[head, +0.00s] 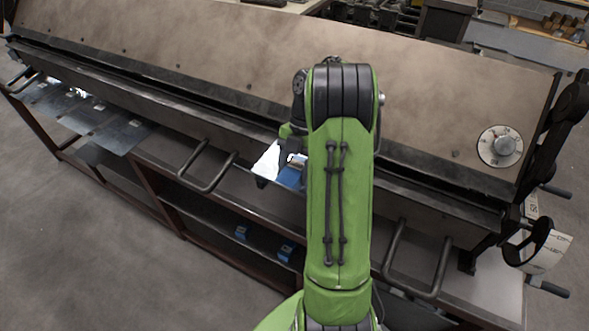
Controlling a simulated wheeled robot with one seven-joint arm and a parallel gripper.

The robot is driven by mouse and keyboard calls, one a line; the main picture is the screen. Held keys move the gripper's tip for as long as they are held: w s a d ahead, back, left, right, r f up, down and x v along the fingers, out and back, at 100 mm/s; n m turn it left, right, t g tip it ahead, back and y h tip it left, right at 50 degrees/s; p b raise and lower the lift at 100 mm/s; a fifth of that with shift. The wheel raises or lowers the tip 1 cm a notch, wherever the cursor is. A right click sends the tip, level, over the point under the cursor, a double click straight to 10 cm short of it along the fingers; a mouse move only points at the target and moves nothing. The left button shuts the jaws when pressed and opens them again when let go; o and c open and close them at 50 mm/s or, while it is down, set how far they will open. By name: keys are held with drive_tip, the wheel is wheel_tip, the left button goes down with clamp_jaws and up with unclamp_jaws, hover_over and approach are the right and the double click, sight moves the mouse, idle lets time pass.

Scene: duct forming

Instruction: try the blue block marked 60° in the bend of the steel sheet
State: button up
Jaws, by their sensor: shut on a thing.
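A blue block (289,177) shows just left of my green arm, at the front of the bending machine. Its marking is too small to read. My gripper (295,159) is mostly hidden behind my forearm; it appears shut on this block. A bright piece of the steel sheet (266,159) shows beside the block, to its left. The sheet's bend, and whether the block touches it, cannot be made out.
The bending machine's long brown plate (200,50) fills the back. Bar handles (206,166) stick out in front. Two more blue blocks (242,232) (286,252) lie on the lower shelf. Flat steel sheets (115,132) lie at left. A round dial (500,146) is at right.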

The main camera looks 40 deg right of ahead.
idle(0.4)
drive_tip(key=p+v, duration=0.6)
drive_tip(key=shift+w+d+f, duration=0.1)
drive_tip(key=shift+f, duration=0.1)
